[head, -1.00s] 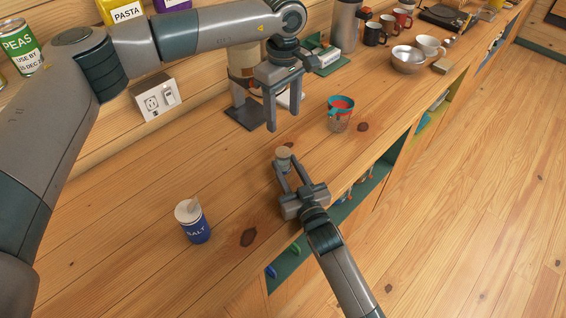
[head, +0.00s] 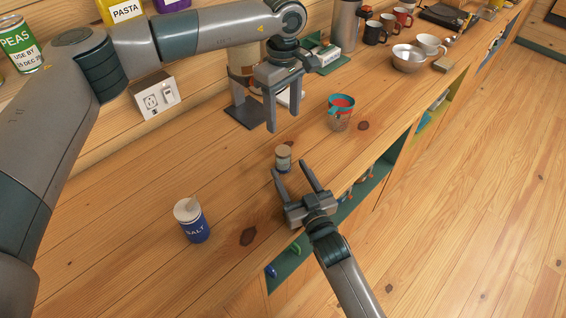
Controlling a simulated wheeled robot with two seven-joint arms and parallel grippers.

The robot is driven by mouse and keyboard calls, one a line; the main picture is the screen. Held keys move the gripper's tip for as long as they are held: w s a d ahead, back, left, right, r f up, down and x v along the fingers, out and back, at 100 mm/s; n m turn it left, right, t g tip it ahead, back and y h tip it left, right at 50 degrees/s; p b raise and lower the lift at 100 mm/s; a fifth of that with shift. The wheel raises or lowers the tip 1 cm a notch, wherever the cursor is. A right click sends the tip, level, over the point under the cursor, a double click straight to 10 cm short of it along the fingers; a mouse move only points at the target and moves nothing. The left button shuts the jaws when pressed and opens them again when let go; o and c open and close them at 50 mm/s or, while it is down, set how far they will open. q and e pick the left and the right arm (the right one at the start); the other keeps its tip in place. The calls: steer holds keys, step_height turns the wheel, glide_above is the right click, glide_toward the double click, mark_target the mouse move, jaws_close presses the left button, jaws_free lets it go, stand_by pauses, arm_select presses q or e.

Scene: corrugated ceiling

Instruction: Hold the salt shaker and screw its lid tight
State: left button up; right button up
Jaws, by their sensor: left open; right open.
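A small glass shaker with a tan lid (head: 283,158) stands upright on the wooden counter. I take it for the salt shaker; whether its lid is tight cannot be seen. My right gripper (head: 290,170) is open and empty, its fingertips just in front of the shaker, apparently apart from it. My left gripper (head: 285,118) is open and empty, pointing down above the counter, higher in the picture than the shaker. A blue container labelled SALT (head: 194,227) with a pale top stands to the left, nearer me.
A measuring cup with red contents (head: 341,117) stands right of my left gripper.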

arm_select(q)
step_height(320, 180, down, 4)
steer(key=b, duration=0.3)
steer(key=shift+b, duration=0.35)
arm_select(e)
steer(key=v, duration=1.4)
steer(key=shift+s, duration=0.2)
arm_select(q)
steer(key=shift+s, duration=0.1)
